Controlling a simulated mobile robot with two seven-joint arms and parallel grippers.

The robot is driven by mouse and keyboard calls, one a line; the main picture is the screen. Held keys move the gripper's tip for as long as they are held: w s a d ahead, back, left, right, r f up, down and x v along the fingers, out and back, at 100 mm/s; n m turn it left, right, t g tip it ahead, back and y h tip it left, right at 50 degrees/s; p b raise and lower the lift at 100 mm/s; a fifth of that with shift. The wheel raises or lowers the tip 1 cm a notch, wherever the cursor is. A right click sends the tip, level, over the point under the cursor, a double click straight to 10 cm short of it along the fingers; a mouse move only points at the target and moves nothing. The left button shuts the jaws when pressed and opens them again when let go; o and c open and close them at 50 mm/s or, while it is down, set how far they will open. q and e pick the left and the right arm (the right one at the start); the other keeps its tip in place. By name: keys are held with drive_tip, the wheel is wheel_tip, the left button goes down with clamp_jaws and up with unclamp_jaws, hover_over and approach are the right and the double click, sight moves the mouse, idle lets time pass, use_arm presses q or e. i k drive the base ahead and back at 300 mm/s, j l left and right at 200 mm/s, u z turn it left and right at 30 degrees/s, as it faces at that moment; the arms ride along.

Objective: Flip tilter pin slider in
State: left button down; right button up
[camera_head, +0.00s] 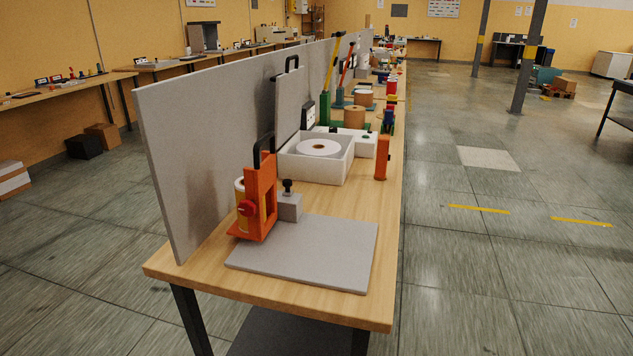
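An orange upright bracket (261,200) with a window-like opening stands on the near end of the wooden table. A red knob (247,208) and a yellow cylinder (240,190) sit at its left side, and a black handle (264,145) rises above it. Beside it, a small grey block (290,207) with a black knob (287,186) stands at the back edge of a flat grey plate (310,255). I cannot tell which part is the tilter's pin slider or how far in it is. Neither of my grippers is in view.
The wooden table (340,307) runs away from me, with a tall grey panel (200,150) along its left. Behind the plate stand a white open box (318,168) with a roll inside and an orange post (382,158).

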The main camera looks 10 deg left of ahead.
sight(287, 183)
drive_tip(key=l+u, duration=0.15)
drive_tip(key=l, duration=0.8)
drive_tip(key=l+u, duration=0.25)
drive_tip(key=l, duration=0.65)
drive_tip(key=i+l+u, duration=0.1)
drive_tip(key=l, duration=0.2)
drive_tip(key=i+l+u, duration=0.1)
drive_tip(key=l, duration=0.2)
drive_tip(key=i+l+u, duration=0.1)
drive_tip(key=l, duration=0.2)
drive_tip(key=i+l+u, duration=0.1)
drive_tip(key=i+l, duration=0.35)
drive_tip(key=l, duration=0.3)
drive_tip(key=i+l+u, duration=0.15)
drive_tip(key=l, duration=0.25)
drive_tip(key=i+l, duration=0.3)
drive_tip(key=l+u, duration=0.05)
drive_tip(key=l, duration=0.05)
